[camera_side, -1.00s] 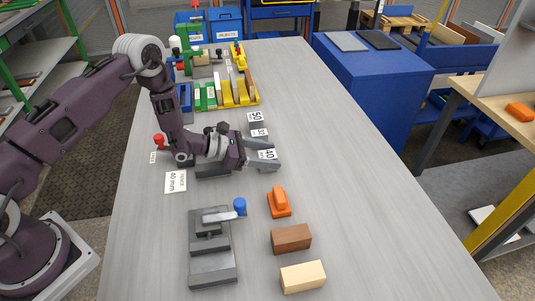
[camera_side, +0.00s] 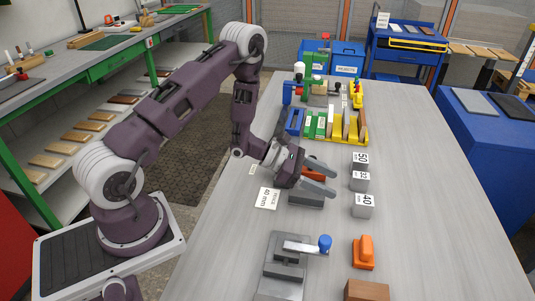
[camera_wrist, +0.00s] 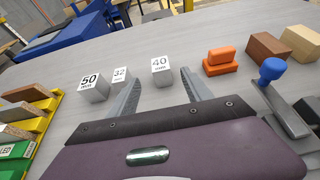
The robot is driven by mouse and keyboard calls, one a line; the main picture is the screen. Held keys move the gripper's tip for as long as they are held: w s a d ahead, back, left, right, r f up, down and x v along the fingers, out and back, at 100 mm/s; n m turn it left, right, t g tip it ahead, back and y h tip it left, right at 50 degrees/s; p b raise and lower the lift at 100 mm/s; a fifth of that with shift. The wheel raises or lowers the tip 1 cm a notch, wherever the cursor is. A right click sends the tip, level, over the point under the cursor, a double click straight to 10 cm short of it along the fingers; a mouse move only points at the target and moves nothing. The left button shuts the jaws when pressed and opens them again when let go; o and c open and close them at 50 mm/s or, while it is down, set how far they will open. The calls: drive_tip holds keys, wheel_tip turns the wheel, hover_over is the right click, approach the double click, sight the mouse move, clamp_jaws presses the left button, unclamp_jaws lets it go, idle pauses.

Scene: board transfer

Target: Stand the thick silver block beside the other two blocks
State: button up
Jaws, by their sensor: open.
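Three silver blocks with number labels stand in a row on the table: the block marked 50 (camera_side: 361,160), the smaller one marked 32 (camera_side: 359,181) and the one marked 40 (camera_side: 363,206). In the wrist view, 50 (camera_wrist: 92,90) and 32 (camera_wrist: 121,77) are close together. The 40 block (camera_wrist: 161,73) stands upright at the row's right end, with a gap to 32. My gripper (camera_side: 335,185) is open and empty, left of the row in the side view. In the wrist view its fingers (camera_wrist: 158,90) point toward the blocks, with the 40 block beyond the space between them.
A grey fixture (camera_side: 306,198) with a "40 mm" card (camera_side: 267,198) lies under my gripper; a red part shows between the fingers. A blue-knobbed clamp (camera_side: 285,265), an orange piece (camera_side: 363,252) and a brown block (camera_side: 366,290) are nearer. Yellow racks (camera_side: 350,130) stand behind.

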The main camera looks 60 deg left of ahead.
drive_tip(key=s+d+r+m+g+h, duration=0.2)
drive_tip(key=d+r+m, duration=0.25)
drive_tip(key=r, duration=0.35)
drive_tip(key=s+d+r+m+g+h, duration=0.25)
drive_tip(key=d+r+m, duration=0.2)
drive_tip(key=r, duration=0.35)
drive_tip(key=s+d+r+m+g+y, duration=0.4)
drive_tip(key=s+r+m, duration=0.35)
drive_tip(key=s, duration=0.45)
drive_tip(key=s+a+m+y, duration=0.45)
drive_tip(key=s+m, duration=0.25)
drive_tip(key=s, duration=0.3)
drive_tip(key=s+a+r+m+t+y, duration=0.2)
drive_tip(key=s+a+m+t+y, duration=0.1)
drive_tip(key=a, duration=0.4)
drive_tip(key=s+t+y, duration=0.1)
drive_tip(key=y, duration=0.1)
drive_tip(key=shift+a+y, duration=0.3)
drive_tip(key=shift+a, duration=0.1)
drive_tip(key=shift+m+t, duration=0.25)
drive_tip(key=shift+c, duration=0.5)
